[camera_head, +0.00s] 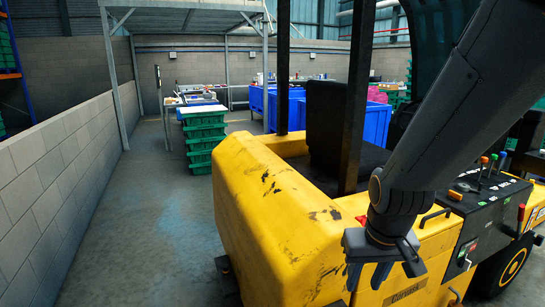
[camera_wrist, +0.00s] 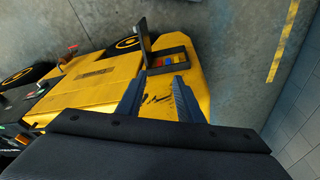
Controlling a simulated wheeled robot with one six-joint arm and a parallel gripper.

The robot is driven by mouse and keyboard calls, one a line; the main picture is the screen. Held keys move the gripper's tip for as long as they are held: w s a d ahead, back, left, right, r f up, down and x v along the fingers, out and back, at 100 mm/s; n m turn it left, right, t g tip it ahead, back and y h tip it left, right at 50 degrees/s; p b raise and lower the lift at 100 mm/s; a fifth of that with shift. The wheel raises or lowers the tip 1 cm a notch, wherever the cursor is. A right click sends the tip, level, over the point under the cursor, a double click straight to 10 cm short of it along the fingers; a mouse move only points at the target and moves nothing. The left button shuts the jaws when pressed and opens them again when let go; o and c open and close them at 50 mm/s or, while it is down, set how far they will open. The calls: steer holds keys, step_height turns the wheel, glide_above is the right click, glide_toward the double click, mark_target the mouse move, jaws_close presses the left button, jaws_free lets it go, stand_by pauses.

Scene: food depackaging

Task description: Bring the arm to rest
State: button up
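My gripper (camera_head: 383,272) hangs from my grey arm at the lower right of the head view, in front of the side of a yellow forklift-like vehicle (camera_head: 270,210). Its two fingers are spread apart with nothing between them. In the wrist view, the fingers of my gripper (camera_wrist: 160,95) also stand apart. The yellow vehicle (camera_wrist: 100,87) shows beyond them, and bare scuffed yellow bodywork lies between the fingers. I cannot tell how far the fingers are from the bodywork.
A grey block wall (camera_head: 55,170) runs along the left. Stacked green crates (camera_head: 203,140) and blue bins (camera_head: 290,105) stand further back. The concrete floor (camera_head: 155,225) between wall and vehicle is clear. Control levers (camera_head: 490,163) rise on the vehicle at right.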

step_height(320, 180, down, 12)
steer(key=g+b, duration=0.1)
steer(key=b, duration=0.9)
steer(key=shift+s, duration=0.25)
steer(key=shift+a+r, duration=0.1)
